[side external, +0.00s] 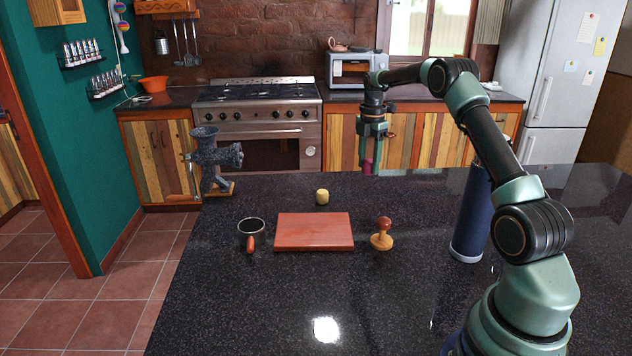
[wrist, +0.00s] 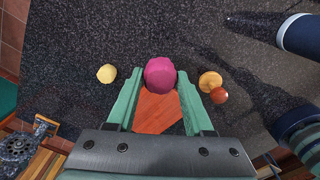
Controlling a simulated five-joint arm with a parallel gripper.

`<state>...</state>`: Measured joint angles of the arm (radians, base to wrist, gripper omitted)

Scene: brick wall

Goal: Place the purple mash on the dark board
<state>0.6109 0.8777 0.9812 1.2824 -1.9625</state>
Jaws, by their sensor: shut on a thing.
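The purple mash (side external: 368,167) is a small magenta lump held between the fingertips of my gripper (side external: 370,158), well above the counter near its far edge. The wrist view also shows the mash (wrist: 160,74) between the two green fingers of the gripper (wrist: 160,82). The board (side external: 314,232) is a flat reddish-brown rectangle lying on the counter, with nothing on it. In the wrist view the board (wrist: 157,113) shows below the mash, partly hidden by it and by the gripper.
A yellow lump (side external: 322,197) sits behind the board. A grinder (side external: 213,160) stands at the counter's left edge. A blue cylinder (side external: 470,215) stands at the right.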

